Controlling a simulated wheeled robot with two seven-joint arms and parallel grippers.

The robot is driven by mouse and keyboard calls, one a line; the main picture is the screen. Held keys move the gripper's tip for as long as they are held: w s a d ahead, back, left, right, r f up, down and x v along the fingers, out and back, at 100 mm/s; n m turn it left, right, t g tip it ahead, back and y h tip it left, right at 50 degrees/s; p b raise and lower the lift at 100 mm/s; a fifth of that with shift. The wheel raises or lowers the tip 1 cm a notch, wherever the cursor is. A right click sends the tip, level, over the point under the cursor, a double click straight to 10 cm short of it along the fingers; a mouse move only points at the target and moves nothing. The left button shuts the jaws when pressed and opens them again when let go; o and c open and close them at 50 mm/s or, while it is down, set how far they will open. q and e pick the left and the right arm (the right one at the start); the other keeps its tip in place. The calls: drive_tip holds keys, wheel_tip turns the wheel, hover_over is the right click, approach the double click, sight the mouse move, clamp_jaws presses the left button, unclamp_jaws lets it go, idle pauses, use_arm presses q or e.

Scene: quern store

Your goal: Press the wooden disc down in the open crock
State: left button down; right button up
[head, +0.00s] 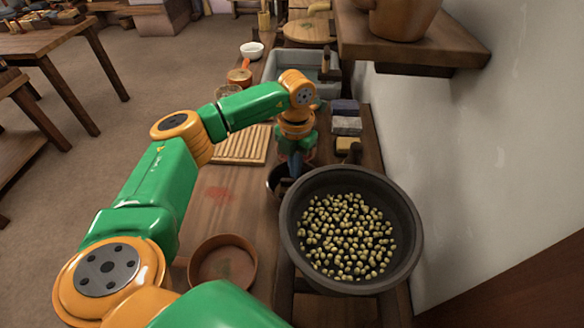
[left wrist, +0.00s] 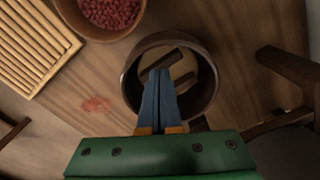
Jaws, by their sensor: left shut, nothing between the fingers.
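The open crock (left wrist: 128,87) is a dark, round pot on the wooden counter. In the head view the crock (head: 272,184) is mostly hidden behind the large dark bowl and my arm. The pale wooden disc (left wrist: 183,68) lies inside the crock, with dark bars across its top. My left gripper (left wrist: 161,72) points down over the crock's opening, its blue fingers shut together with nothing between them. Its tips overlap the disc in the wrist view; I cannot tell whether they touch it. In the head view the left gripper (head: 293,172) is partly hidden by the bowl's rim. My right gripper is out of view.
The large dark bowl (head: 292,240) of green olives stands close in front of the crock. A terracotta dish (head: 245,278), a slatted rack (head: 238,147) and grey blocks (head: 346,125) are nearby. A bowl of red berries (left wrist: 107,14) is beside the crock. A wall shelf (head: 420,50) overhangs the right.

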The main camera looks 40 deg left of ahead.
use_arm(q)
drive_tip(key=shift+f+b, duration=0.55)
drive_tip(key=shift+f, duration=0.3)
drive_tip(key=shift+s+f, duration=0.1)
drive_tip(key=shift+s, duration=0.05)
idle(1.8)
wheel_tip(320, 180, up, 10)
drive_tip(key=p, duration=0.9)
